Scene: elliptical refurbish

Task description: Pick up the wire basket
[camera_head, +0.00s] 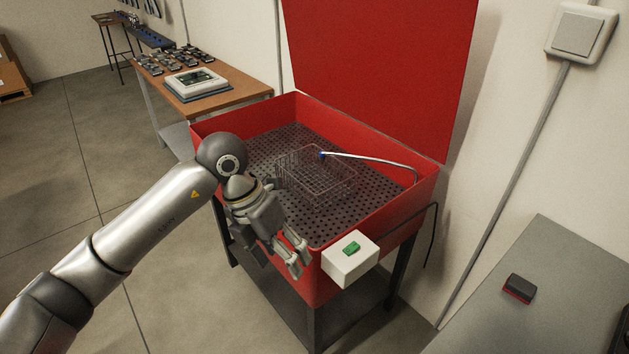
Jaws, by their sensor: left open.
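The wire basket (318,178) is a thin-wired, see-through box. It stands on the dark perforated floor of a red open-topped washing tub (258,116), near the middle. My left gripper (297,262) is at the front left edge of the tub, nearer the camera than the basket and apart from it. It points down and to the right, with its fingers open and nothing seen between them. My right gripper is out of view.
A raised red lid (380,70) stands behind the tub. A hose (372,158) with a blue tip arches over the basket. A white switch box (350,261) with a green button sits at the tub's front, close to the left gripper. A grey bench (555,290) is at right.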

